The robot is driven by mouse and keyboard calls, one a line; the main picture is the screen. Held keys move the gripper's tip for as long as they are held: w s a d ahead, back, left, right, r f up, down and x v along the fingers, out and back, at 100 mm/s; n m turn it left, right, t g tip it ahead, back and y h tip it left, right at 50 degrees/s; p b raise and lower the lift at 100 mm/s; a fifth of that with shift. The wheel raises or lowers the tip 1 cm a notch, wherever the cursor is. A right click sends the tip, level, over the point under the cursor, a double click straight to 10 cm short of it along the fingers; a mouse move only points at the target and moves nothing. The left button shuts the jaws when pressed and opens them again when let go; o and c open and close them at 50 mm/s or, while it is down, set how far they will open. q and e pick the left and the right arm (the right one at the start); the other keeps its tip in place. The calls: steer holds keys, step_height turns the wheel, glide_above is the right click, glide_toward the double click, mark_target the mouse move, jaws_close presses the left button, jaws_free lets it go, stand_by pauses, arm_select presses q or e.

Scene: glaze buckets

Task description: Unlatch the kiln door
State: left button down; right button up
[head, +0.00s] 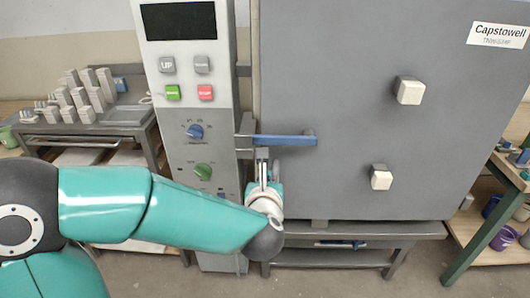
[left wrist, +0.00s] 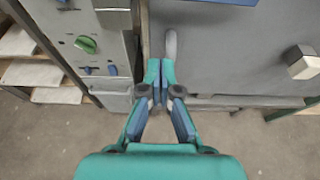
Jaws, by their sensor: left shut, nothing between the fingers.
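The kiln door (head: 345,75) is a large grey panel and looks closed against its frame. A blue latch handle (head: 285,140) lies level across its left edge, beside a grey latch block (head: 245,136). In the left wrist view a blue bar (left wrist: 225,2), which looks like the handle, is cut off at the top edge. My left gripper (head: 262,158) is just below the handle's left part, fingers pointing up; I cannot tell if it touches. In the left wrist view the fingers (left wrist: 160,72) are together with nothing between them. My right gripper is not in view.
The control panel (head: 190,100) with buttons and knobs stands left of the door. Two pale blocks (head: 410,91) (head: 381,180) stick out from the door. A shelf of grey blocks (head: 85,95) is at left, and a green-legged bench (head: 485,230) at right.

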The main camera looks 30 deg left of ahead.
mark_target(277, 140)
arm_select(q)
steer(key=p+x, duration=0.2)
steer(key=x, duration=0.8)
step_height(277, 140, up, 4)
steer(key=shift+d+p, duration=0.1)
steer(key=shift+p, duration=1.1)
